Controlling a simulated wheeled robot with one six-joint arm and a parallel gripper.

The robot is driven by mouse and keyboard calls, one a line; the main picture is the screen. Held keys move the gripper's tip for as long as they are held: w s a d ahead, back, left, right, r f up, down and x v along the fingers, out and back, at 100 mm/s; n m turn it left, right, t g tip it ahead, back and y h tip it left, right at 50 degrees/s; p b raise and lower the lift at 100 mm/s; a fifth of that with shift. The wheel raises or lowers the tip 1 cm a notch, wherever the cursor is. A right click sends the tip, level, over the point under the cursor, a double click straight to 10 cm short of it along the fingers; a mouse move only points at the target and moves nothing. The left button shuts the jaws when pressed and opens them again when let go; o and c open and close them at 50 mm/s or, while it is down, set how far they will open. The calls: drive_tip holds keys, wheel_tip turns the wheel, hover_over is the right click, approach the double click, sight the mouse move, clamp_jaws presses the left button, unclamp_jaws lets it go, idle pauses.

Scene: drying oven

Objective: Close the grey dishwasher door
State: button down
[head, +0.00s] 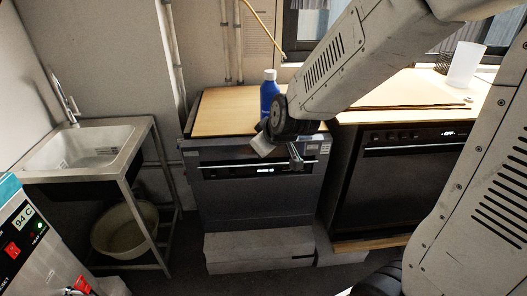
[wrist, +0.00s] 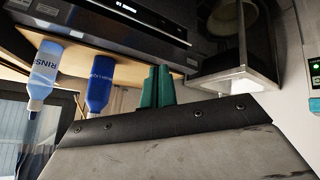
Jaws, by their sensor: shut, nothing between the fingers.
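The grey dishwasher (head: 255,205) stands under the left wooden worktop, with a dark control strip and a lit display across the top of its front. Its door looks upright; I cannot tell whether it is flush or slightly ajar. My gripper (head: 296,160) is in front of the upper right part of the dishwasher front, near the control strip. In the wrist view its green fingers (wrist: 157,87) are together and empty, and the dark front with the lit display (wrist: 125,22) lies beyond them. I cannot tell whether the fingers touch the door.
A blue bottle (head: 269,94) stands on the worktop (head: 225,108); the wrist view also shows a light blue bottle (wrist: 45,70). A black appliance (head: 395,180) stands right, a metal sink (head: 90,145) left. A grey box-like block (head: 260,250) lies low before the dishwasher.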

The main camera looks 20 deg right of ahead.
drive_tip(key=w+d+f+n+t+h, duration=0.2)
drive_tip(key=w+f+n+t, duration=0.1)
drive_tip(key=w+f, duration=0.3)
drive_tip(key=w+d+f+n+t+h, duration=0.1)
drive_tip(key=w+f+n+t+h, duration=0.15)
drive_tip(key=f, duration=0.55)
wheel_tip(320, 180, down, 4)
drive_tip(key=s+d+n+t+h, duration=0.1)
drive_tip(key=s+n+t+h, duration=0.1)
drive_tip(key=s+n+t, duration=0.15)
drive_tip(key=r+x, duration=0.1)
drive_tip(key=x, duration=1.3)
drive_tip(key=shift+w+a+t, duration=0.25)
drive_tip(key=shift+w+t, duration=0.05)
